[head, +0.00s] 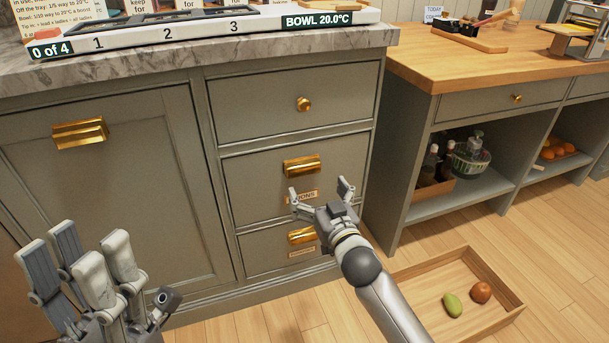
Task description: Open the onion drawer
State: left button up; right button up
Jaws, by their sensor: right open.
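The grey cabinet has three drawers with brass pulls. The middle drawer (255,190) is shut, with a brass cup handle (301,165) and a small label (303,196) below it. The label is partly covered by my gripper and hard to read. The bottom drawer (262,256) is shut, with a cup handle (301,235) and a label too small to read. My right gripper (320,189) is open and empty, its fingers pointing toward the cabinet just below the middle handle. My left gripper (88,250) is at the lower left, away from the drawers.
The top drawer (255,104) has a round knob. A wide panel with a brass handle (80,132) is at left. A wooden tray (410,277) with a green and a brown item lies on the floor at right. Open shelves (462,190) hold bottles and a basket.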

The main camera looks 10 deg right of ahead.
aim_at(305, 171)
jog(key=w+b, duration=0.1)
jog(key=w, duration=0.1)
jog(key=w+a, duration=0.1)
jog(key=w, duration=0.2)
jog(key=w+b, duration=0.1)
jog(key=w, duration=0.1)
jog(key=shift+w+a+f+b, duration=0.1)
jog(key=shift+w+a+b, duration=0.05)
jog(key=shift+a+b, duration=0.15)
jog(key=shift+w+a, duration=0.1)
jog(key=shift+w, duration=0.6)
jog(key=c, duration=1.4)
jog(key=shift+c, duration=0.2)
jog(key=shift+s, duration=0.1)
